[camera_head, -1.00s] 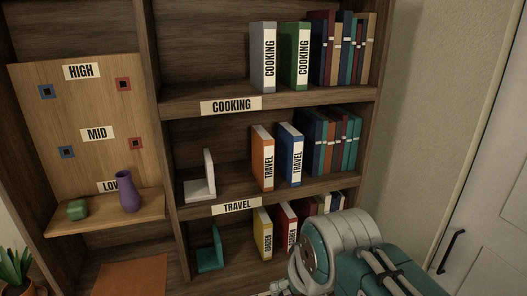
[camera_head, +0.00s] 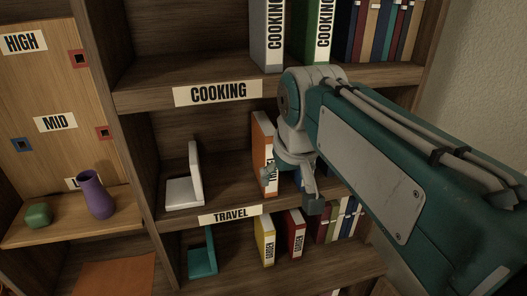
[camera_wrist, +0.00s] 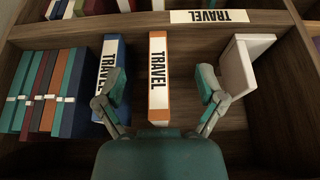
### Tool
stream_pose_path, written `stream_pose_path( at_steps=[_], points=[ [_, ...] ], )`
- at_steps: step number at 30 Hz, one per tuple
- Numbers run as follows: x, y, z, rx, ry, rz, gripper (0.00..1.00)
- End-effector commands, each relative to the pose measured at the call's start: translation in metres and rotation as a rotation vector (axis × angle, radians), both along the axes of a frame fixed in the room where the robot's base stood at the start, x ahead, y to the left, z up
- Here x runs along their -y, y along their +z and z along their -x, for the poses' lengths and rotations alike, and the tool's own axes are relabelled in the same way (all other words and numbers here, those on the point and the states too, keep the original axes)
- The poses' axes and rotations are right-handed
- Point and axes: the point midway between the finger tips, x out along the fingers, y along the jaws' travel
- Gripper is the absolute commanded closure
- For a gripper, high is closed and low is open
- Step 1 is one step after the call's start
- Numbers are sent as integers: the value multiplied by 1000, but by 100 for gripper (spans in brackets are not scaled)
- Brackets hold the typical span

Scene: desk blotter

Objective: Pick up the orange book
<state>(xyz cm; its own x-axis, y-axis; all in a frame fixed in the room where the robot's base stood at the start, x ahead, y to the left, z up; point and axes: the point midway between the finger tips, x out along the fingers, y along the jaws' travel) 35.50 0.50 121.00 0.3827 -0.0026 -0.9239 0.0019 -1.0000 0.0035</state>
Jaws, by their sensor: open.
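The orange book (camera_head: 262,140) stands upright on the middle shelf, the one labelled TRAVEL, partly hidden behind my gripper in the head view. In the wrist view the orange book (camera_wrist: 158,80) shows its white TRAVEL spine between my two fingers. My gripper (camera_wrist: 160,88) is open and empty, one finger on each side of the book. In the head view my gripper (camera_head: 290,186) is in front of the shelf at the book's height. The left finger in the wrist view overlaps the blue book (camera_wrist: 108,75).
A white bookend (camera_head: 190,180) stands left of the orange book, with a gap between. Several other books (camera_wrist: 45,95) stand beyond the blue one. The shelf board above, labelled COOKING (camera_head: 218,92), and the TRAVEL shelf edge (camera_head: 230,215) bound the space.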

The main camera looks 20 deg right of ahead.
Motion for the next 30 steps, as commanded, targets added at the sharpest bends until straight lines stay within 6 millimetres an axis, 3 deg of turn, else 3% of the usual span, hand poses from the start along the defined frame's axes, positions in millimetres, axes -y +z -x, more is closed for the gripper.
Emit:
stream_pose_path(
  at_steps=[6,14,23,30],
  points=[
    [4,-1,-35,-2,-2,-2,11],
    [3,0,-54,-1,-2,-2,11],
    [3,-1,-97,-1,-1,-2,11],
    [3,-12,-102,0,-2,-2,11]
  ],
)
